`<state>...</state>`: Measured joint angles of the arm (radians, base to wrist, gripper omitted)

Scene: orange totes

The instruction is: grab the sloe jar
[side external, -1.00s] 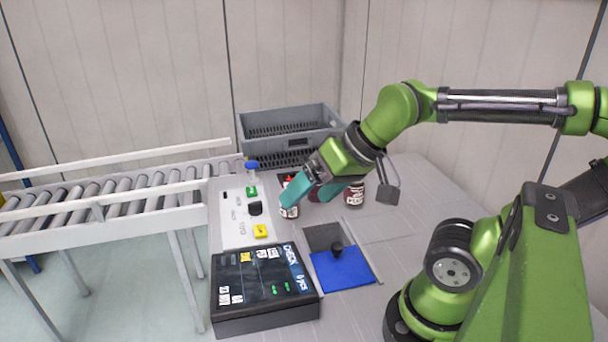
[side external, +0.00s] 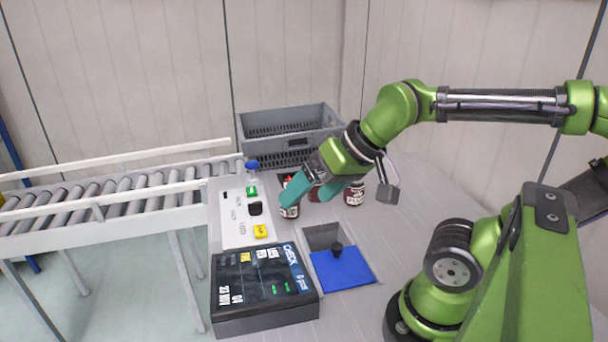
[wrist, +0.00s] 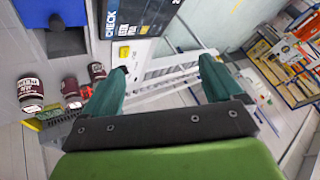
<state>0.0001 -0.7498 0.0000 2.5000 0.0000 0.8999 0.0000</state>
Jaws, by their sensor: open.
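Three small jars with dark contents and pale labels stand on the grey worktop. In the side view, one jar (side external: 289,211) is by my gripper's left finger, another (side external: 315,194) is partly hidden behind the right finger, and a third (side external: 354,195) is further right. In the wrist view, the jars show at the left: a near one (wrist: 31,94), a middle one (wrist: 72,93) and a far one (wrist: 96,72). The labels are too small to tell which is sloe. My gripper (side external: 310,192) is open, with teal fingers apart. In the wrist view, nothing is between its fingertips (wrist: 163,72).
A grey crate (side external: 325,118) stands behind the jars. A button panel (side external: 236,224) and a black CHECK screen box (side external: 262,285) are at the left. A blue panel (side external: 350,272) with a black knob lies beside a square opening. A roller conveyor (side external: 100,201) is further left.

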